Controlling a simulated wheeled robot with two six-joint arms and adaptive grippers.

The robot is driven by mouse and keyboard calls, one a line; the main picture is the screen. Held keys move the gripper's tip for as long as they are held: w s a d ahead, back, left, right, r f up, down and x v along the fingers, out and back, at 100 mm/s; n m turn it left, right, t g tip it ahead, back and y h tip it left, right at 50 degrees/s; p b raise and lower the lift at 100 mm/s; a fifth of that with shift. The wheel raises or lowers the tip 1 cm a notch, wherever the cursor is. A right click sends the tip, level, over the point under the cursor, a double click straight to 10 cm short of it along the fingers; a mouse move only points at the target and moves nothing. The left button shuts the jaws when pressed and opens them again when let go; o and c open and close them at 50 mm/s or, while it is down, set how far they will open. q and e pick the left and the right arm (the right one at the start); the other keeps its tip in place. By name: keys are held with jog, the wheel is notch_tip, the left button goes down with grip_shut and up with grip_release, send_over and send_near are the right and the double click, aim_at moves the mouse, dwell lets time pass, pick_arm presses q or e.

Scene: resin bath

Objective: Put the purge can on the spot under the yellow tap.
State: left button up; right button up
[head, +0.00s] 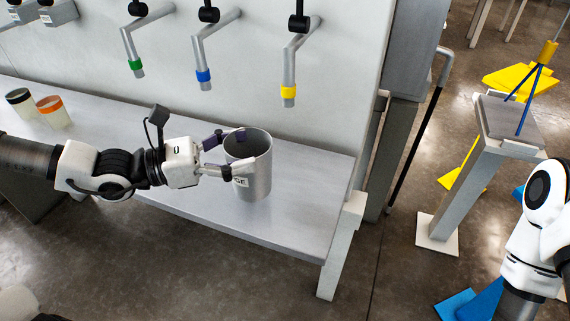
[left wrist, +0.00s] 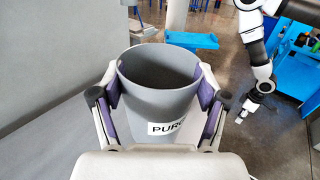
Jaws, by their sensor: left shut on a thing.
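The purge can (head: 262,172) is a grey, open-topped cylinder with a white label, and it looks empty. It is upright over the front part of the bench; I cannot tell whether its base touches the bench top. My left gripper (head: 226,152) is shut on the can, with a finger on either side, as the left wrist view (left wrist: 158,105) also shows. The yellow tap (head: 288,93) hangs from the back panel, behind and to the right of the can. No marked spot shows beneath it. My right gripper (left wrist: 254,108) is small in the left wrist view, its fingers unclear.
The grey bench (head: 305,185) is clear right of the can. A green tap (head: 136,66) and a blue tap (head: 203,76) hang further left. Two cups, dark-rimmed (head: 24,105) and orange-rimmed (head: 54,112), stand at the bench's left. A grey stand (head: 465,180) is at the right.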

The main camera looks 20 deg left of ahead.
pick_arm(q)
jog(key=shift+w+d+f+b, duration=0.15)
jog(key=shift+w+b, duration=0.25)
jog(key=shift+w, duration=0.25)
jog(key=w+d+f, duration=0.4)
jog(key=w, duration=0.3)
jog(key=shift+p, duration=0.35)
jog(key=o, duration=1.5)
jog(key=shift+f, duration=0.1)
jog(key=shift+c, duration=0.2)
jog(key=shift+o, duration=1.4)
jog(key=shift+w, duration=0.1)
